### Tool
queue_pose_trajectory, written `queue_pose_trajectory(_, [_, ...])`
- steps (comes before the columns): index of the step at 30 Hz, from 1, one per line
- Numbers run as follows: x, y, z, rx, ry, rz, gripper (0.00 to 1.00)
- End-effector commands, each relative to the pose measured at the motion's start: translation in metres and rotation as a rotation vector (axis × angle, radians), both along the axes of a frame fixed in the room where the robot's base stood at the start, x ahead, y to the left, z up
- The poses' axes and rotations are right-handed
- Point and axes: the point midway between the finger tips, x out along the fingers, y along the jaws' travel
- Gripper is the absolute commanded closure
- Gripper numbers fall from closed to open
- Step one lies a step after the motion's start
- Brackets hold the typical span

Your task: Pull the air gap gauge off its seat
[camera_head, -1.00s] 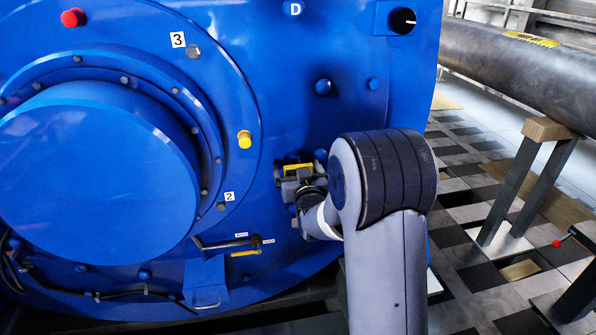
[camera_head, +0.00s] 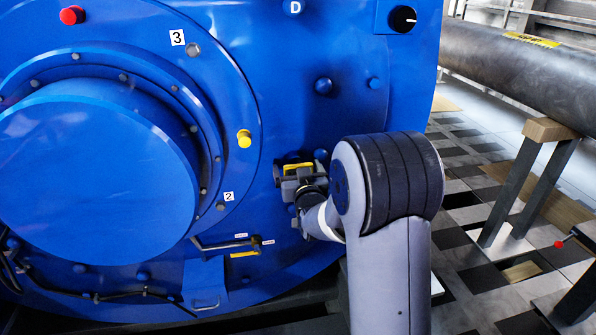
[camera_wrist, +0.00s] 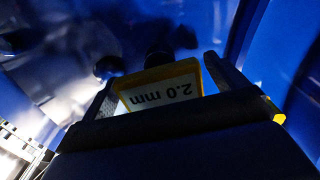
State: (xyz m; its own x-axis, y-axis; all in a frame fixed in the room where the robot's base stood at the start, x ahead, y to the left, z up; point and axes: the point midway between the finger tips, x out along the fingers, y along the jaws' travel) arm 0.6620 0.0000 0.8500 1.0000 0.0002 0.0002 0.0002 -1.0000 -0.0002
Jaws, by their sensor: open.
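The air gap gauge is a yellow-framed piece with a pale face marked "2.0 mm", upside down in the wrist view (camera_wrist: 165,88). In the head view its yellow part (camera_head: 297,167) shows at the blue motor face, right of the large round cover. My gripper (camera_head: 292,183) is at the gauge, partly in front of it. In the wrist view my gripper (camera_wrist: 160,75) is open, with one finger at each side of the gauge. I cannot tell whether the fingers touch it. The seat behind the gauge is hidden.
The blue motor face (camera_head: 345,55) carries bolts, a red button (camera_head: 72,16), a yellow knob (camera_head: 244,139) and a black knob (camera_head: 402,20). A handle with a yellow-tagged end (camera_head: 228,243) lies lower left of my gripper. A large pipe (camera_head: 505,65) rests on a stand at right.

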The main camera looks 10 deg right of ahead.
Motion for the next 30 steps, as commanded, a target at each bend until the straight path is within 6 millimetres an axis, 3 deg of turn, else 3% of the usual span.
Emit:
queue_pose_trajectory(12, [0.0000, 0.0000, -0.0002, 0.000, 0.001, 0.000, 0.07])
queue_pose_trajectory(30, [0.0000, 0.0000, -0.0002, 0.000, 0.000, 0.000, 0.56])
